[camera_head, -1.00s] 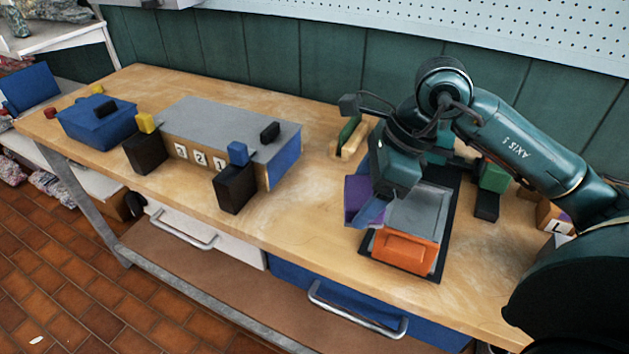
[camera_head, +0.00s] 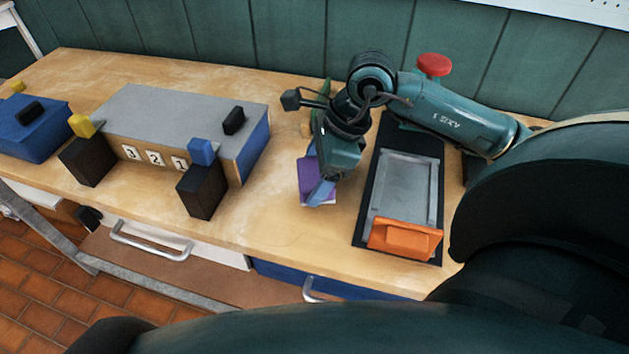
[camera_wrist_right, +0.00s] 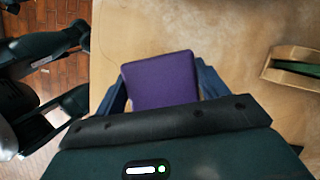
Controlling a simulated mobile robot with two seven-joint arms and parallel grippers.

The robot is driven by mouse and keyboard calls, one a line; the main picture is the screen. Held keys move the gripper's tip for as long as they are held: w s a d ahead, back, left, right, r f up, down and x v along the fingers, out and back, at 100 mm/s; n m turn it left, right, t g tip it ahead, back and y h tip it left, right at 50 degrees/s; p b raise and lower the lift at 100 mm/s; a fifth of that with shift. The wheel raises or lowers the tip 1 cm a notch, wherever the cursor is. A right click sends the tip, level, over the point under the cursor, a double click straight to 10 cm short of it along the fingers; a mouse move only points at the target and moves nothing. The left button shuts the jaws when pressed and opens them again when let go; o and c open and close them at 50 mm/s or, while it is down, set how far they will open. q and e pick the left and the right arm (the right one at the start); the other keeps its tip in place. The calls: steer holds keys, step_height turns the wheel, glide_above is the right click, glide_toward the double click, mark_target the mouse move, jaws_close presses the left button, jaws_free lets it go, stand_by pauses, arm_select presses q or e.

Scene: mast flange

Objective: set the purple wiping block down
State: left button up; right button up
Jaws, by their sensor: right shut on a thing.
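The purple wiping block (camera_head: 307,178) is at the fingers of my right gripper (camera_head: 320,188), over the bare wood left of the black mat. In the right wrist view the purple block (camera_wrist_right: 160,80) lies between the two blue fingers, and my right gripper (camera_wrist_right: 162,92) is shut on it. The block is low over the bench top; I cannot tell whether it touches the wood. Part of it is hidden behind a finger in the head view. My left gripper is not clearly seen.
A grey plate with an orange block (camera_head: 405,239) lies on the black mat (camera_head: 370,225). A grey-topped box (camera_head: 180,115) with number tiles and dark blocks stands left. A wooden holder (camera_wrist_right: 290,68) with a green insert is near the block. Bare wood (camera_head: 280,215) lies around the block.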

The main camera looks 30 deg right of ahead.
mark_target(315, 184)
step_height(315, 184, down, 3)
steer(key=shift+r, duration=0.1)
steer(key=shift+f, duration=0.2)
steer(key=o, duration=0.9)
steer(key=shift+o, duration=0.2)
steer(key=shift+r, duration=0.1)
steer(key=shift+r, duration=0.25)
steer(key=v, duration=1.1)
steer(key=shift+d+r, duration=0.2)
steer(key=shift+r, duration=0.1)
steer(key=shift+s+f, duration=0.1)
steer(key=shift+s, duration=0.05)
